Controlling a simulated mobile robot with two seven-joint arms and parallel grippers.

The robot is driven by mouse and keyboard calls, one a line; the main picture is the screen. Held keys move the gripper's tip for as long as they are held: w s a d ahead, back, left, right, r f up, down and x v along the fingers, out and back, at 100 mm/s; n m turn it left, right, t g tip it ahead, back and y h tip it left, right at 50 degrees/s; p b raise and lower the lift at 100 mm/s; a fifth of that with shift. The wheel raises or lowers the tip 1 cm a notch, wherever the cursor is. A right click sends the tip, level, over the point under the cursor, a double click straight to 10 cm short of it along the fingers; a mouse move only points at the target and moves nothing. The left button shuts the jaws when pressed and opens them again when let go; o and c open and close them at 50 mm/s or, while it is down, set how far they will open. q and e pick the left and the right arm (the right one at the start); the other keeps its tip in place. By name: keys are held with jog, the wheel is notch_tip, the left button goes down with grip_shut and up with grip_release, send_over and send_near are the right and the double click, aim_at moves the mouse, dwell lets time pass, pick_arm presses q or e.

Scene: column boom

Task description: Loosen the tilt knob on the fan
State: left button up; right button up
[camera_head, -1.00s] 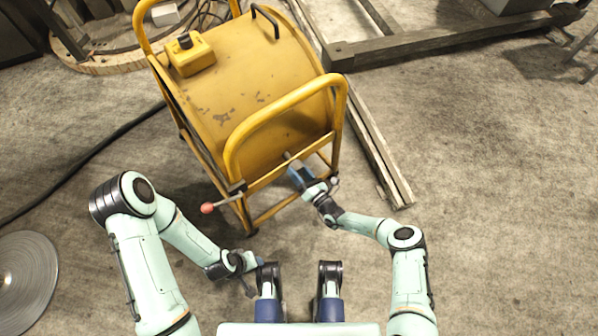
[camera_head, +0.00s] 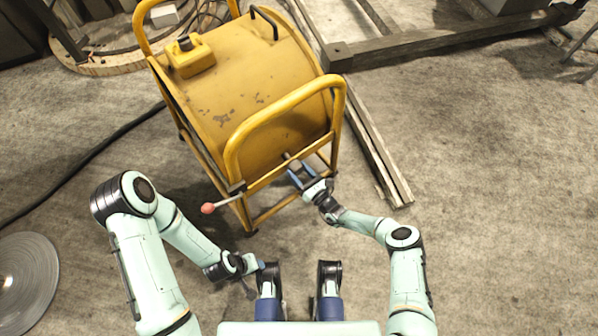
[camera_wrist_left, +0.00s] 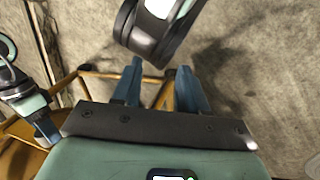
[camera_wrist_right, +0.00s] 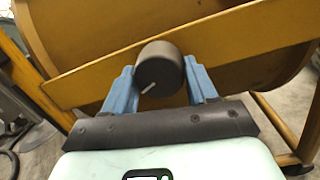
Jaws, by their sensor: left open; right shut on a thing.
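The fan (camera_head: 235,90) is a big yellow drum in a yellow tube frame, worn in places. Its tilt knob (camera_wrist_right: 160,70) is a dark round knob with a white mark, on the yellow bar of the frame's near side. My right gripper (camera_head: 299,172) is at that bar; its blue fingers stand on both sides of the knob and are shut on it. In the right wrist view the white mark points down and left. My left gripper (camera_wrist_left: 158,80) is open and empty, held low near my base, away from the fan.
A lever with a red ball (camera_head: 208,208) sticks out from the frame's near left corner. A yellow box (camera_head: 188,57) sits on the drum. Wooden beams (camera_head: 375,150) lie right of the fan. A black cable (camera_head: 85,160) and a metal disc (camera_head: 25,280) lie left.

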jog(key=shift+d+f, duration=0.1)
jog(key=shift+d, duration=0.05)
jog(key=o, duration=1)
pick_arm(q)
jog(key=shift+g+h, duration=0.3)
jog(key=shift+g, duration=0.4)
jog(key=s+r+p, duration=0.1)
jog(key=s+d+r, duration=0.1)
jog(key=s+r+p, duration=0.1)
jog(key=s, duration=0.1)
jog(key=shift+d+r+p, duration=0.15)
jog(key=shift+d+p, duration=0.2)
jog(key=shift+d, duration=0.05)
pick_arm(e)
jog(key=v, duration=1.3)
jog(key=shift+s, duration=0.15)
